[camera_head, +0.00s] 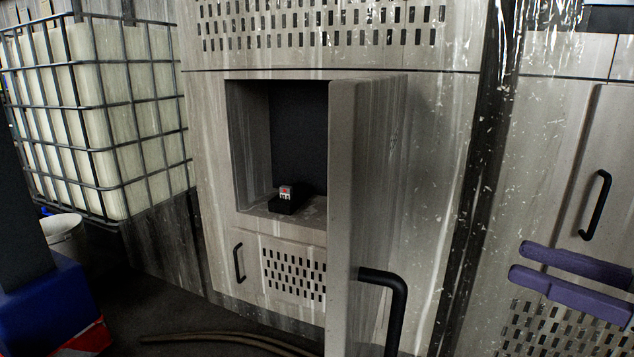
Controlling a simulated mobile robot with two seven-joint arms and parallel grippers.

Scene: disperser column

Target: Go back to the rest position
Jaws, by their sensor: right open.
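My right gripper (519,262) is at the right edge, its two purple fingers pointing left with a gap between them. It is open and holds nothing. It shows in front of the right-hand cabinet front, apart from the open door. The grey cabinet door (367,190) stands swung out toward me, with a black bar handle (392,290) low on it. Behind it is an open compartment with a small black block (285,203) with a red and white top on its floor. The door hides the compartment's right part. My left gripper is not in view.
A caged white tank (110,110) stands at the left, with a white bucket (65,237) below it. Hoses (225,337) lie on the dark floor. A black handle (596,205) is on the right cabinet front. Open space lies between the door and my gripper.

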